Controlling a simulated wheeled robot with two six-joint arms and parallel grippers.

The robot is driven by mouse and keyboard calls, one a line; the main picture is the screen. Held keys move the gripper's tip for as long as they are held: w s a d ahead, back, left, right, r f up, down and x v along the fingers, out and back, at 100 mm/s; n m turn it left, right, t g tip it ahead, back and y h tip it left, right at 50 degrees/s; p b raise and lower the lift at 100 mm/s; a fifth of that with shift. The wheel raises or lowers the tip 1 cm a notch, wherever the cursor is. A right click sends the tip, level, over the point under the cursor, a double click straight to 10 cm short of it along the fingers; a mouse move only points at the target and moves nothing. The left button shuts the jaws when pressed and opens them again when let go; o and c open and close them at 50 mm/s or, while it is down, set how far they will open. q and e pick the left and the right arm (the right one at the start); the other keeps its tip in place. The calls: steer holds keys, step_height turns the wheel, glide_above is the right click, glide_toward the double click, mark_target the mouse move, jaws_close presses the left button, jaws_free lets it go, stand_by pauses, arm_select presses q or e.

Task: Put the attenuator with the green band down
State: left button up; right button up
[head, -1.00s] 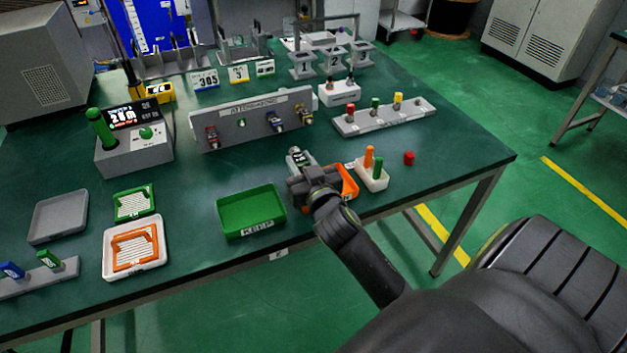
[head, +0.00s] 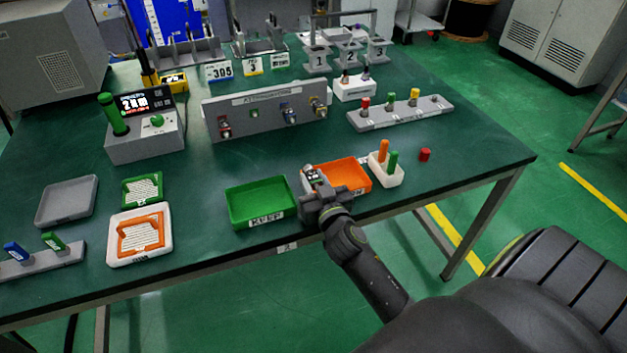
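My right gripper (head: 318,190) is at the front of the table, over the left end of the orange tray (head: 352,172). A small silvery piece (head: 309,171) shows at its fingertips and appears gripped; I take it for the attenuator, but its band is too small to make out. Whether it touches the tray is hidden. The grey attenuator panel (head: 262,103) holds several attenuators, and one place with a green mark (head: 254,115) looks empty. The green KEEP tray (head: 258,204) is empty, left of the gripper. My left gripper is not in view.
A white holder (head: 385,175) with an orange and a green peg stands right of the orange tray, near a red cap (head: 425,155). A grey rack (head: 400,113) with coloured pegs stands behind. The table's front edge is close below the gripper.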

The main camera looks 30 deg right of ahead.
steer(key=o, duration=0.5)
steer(key=shift+c, duration=0.2)
steer(key=shift+r+p, duration=0.2)
steer(key=shift+p, duration=0.15)
steer(key=shift+s+f, duration=0.15)
steer(key=shift+s, duration=0.2)
steer(key=v, duration=1.1)
steer(key=shift+a+b, duration=0.2)
steer(key=shift+b, duration=0.2)
steer(key=shift+s+d, duration=0.1)
steer(key=shift+s, duration=0.1)
